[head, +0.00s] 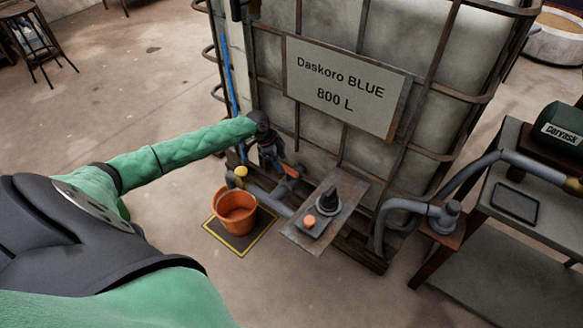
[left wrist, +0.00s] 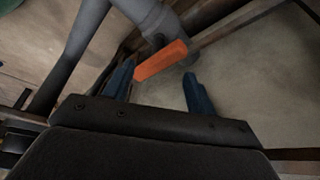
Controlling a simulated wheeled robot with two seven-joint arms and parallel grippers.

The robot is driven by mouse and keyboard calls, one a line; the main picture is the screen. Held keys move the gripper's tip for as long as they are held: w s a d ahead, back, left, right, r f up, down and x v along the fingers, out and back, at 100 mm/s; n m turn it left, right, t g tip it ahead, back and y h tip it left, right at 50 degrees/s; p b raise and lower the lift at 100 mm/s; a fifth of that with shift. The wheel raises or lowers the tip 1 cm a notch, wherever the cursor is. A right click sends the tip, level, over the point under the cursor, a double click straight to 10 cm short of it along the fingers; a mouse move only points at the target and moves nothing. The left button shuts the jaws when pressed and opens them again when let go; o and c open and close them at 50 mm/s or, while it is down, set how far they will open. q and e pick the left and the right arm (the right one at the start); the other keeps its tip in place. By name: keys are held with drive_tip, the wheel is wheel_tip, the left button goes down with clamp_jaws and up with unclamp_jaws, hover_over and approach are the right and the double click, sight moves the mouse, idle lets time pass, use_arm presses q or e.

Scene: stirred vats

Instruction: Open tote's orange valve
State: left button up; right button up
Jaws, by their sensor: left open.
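The tote (head: 395,110) is a large pale tank in a rusty cage, with a sign reading "Daskoro BLUE 800 L". Its orange valve handle (head: 291,171) sits low at the front, on a grey outlet pipe (head: 265,193). In the left wrist view the orange handle (left wrist: 162,60) lies slanted just ahead of the fingertips, near the left finger. My left gripper (head: 274,162) is open beside the handle; in the left wrist view its two blue fingers (left wrist: 158,82) stand apart. I cannot tell whether a finger touches the handle. My right gripper is not in view.
An orange bucket (head: 236,209) stands on a yellow-edged black mat (head: 240,240) below the pipe. A small metal shelf (head: 300,238) holds an orange button and a black cone-shaped part. A grey hose (head: 390,215) and a table (head: 515,205) with a green machine (head: 560,132) stand at right.

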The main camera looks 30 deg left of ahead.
sight(285, 167)
use_arm(q)
drive_tip(key=shift+x, duration=3.5)
drive_tip(key=shift+c, duration=0.3)
drive_tip(key=c, duration=1.1)
drive_tip(key=shift+r, duration=0.15)
clamp_jaws()
